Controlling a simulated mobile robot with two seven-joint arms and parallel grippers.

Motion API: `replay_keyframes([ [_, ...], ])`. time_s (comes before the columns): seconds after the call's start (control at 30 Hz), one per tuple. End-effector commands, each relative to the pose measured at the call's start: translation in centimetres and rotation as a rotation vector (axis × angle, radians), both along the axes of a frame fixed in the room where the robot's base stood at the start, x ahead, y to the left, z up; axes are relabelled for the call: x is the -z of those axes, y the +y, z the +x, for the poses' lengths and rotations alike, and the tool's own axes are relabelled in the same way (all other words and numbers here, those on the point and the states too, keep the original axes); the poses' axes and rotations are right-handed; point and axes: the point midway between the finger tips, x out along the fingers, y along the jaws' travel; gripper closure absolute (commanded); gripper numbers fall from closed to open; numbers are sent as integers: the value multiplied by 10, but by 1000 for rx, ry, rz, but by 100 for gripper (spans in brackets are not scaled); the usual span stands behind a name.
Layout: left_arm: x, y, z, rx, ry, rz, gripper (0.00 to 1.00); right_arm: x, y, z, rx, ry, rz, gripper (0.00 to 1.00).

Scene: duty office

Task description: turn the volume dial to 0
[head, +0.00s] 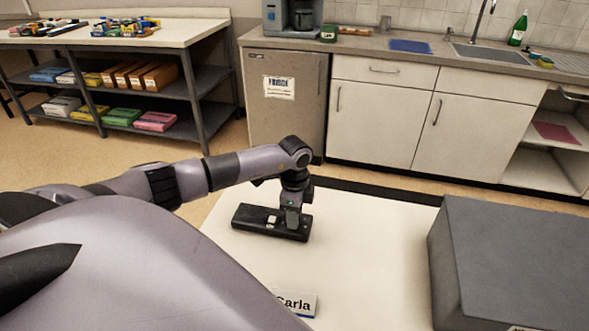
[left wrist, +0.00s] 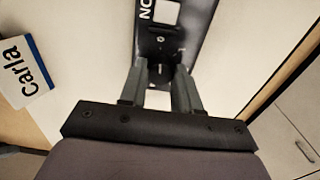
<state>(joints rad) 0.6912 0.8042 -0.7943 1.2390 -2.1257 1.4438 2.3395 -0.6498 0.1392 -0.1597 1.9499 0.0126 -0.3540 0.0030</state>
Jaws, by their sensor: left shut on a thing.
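A black control box (head: 252,219) lies on the white table, with a pale square on its top. In the left wrist view its dark panel (left wrist: 182,45) shows white lettering and a pale square (left wrist: 166,13). My left gripper (head: 292,217) points down over the right end of the box. In the left wrist view the fingers of my left gripper (left wrist: 161,70) are closed around a small dark part on the panel, seemingly the volume dial. The fingers mostly hide the dial, and its setting cannot be read. My right gripper is in neither view.
A name plate reading Carla (head: 295,302) stands on the white table (head: 368,240), and also shows in the left wrist view (left wrist: 27,72). A large grey box (head: 515,262) stands at the table's right. The table between the control box and grey box is clear.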

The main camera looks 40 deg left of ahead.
Motion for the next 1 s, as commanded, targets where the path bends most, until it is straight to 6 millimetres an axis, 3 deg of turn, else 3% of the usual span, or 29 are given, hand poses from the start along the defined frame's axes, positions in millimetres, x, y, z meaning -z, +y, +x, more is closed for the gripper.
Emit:
replay_keyframes([
  [0.1,0,0,0,0,0,-1,98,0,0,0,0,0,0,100],
  [0.13,0,0,0,0,0,-1,62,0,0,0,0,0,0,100],
  [0.2,0,-1,0,1,0,-1,42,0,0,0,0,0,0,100],
  [0.57,-6,0,0,2,-1,-1,42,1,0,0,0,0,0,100],
  [1.0,-67,0,0,0,-3,-1,42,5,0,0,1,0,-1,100],
])
